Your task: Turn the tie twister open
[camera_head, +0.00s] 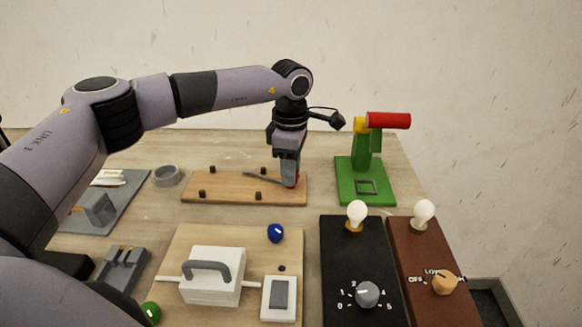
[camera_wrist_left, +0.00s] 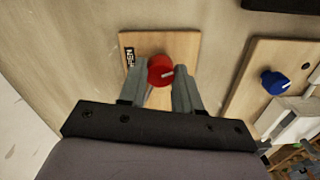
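In the head view my left gripper (camera_head: 289,180) is low over the right end of a long wooden board (camera_head: 225,190). My right gripper is out of view.
A green stand (camera_head: 365,180) with a red cylinder is right of the gripper. In front are a blue knob (camera_head: 275,233), a white box with handle (camera_head: 211,280) and two bulb panels (camera_head: 345,275). A grey ring (camera_head: 167,177) lies left. Dark pegs stand on the long board.

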